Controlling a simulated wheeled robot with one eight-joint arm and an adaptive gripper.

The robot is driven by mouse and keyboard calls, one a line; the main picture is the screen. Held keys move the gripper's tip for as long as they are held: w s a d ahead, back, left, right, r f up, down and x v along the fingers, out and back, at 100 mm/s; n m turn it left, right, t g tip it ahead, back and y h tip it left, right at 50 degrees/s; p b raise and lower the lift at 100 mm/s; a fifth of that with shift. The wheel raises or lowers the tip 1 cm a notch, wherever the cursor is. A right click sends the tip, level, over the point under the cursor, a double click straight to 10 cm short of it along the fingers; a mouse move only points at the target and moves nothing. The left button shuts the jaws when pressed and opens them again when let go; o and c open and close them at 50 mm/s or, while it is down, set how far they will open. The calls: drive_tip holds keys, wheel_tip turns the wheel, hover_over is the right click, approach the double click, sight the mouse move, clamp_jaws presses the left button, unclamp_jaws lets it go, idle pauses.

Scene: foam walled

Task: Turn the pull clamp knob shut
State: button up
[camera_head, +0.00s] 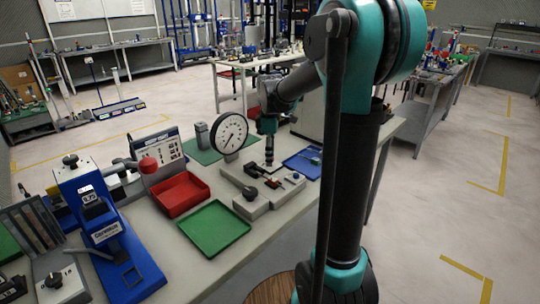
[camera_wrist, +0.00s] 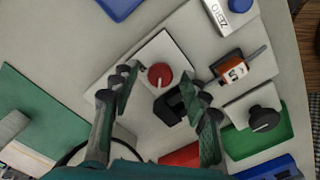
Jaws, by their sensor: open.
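A pale grey fixture (camera_head: 262,204) with several knobs stands on the bench under my gripper (camera_head: 268,162). In the wrist view my gripper (camera_wrist: 164,90) is open, with its two dark fingers apart. A round red knob (camera_wrist: 160,76) on a pale block shows between the fingers. A black clamp-like part (camera_wrist: 174,107) lies just beside it. A larger black knob (camera_wrist: 264,119) is to the right of the fingers, and it also shows in the head view (camera_head: 250,193). No label tells which knob is the pull clamp's. Contact with the red knob cannot be told.
A red tray (camera_head: 180,193) and a green tray (camera_head: 214,228) lie left of the fixture. A dial gauge (camera_head: 230,134) stands behind it, and a blue tray (camera_head: 304,163) is at its right. A blue press (camera_head: 105,230) stands at the left.

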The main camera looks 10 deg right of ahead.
clamp_jaws()
idle(0.5)
drive_tip(key=m, duration=0.8)
drive_tip(key=shift+m, duration=0.3)
drive_tip(key=m, duration=0.9)
drive_tip(key=shift+d, duration=0.1)
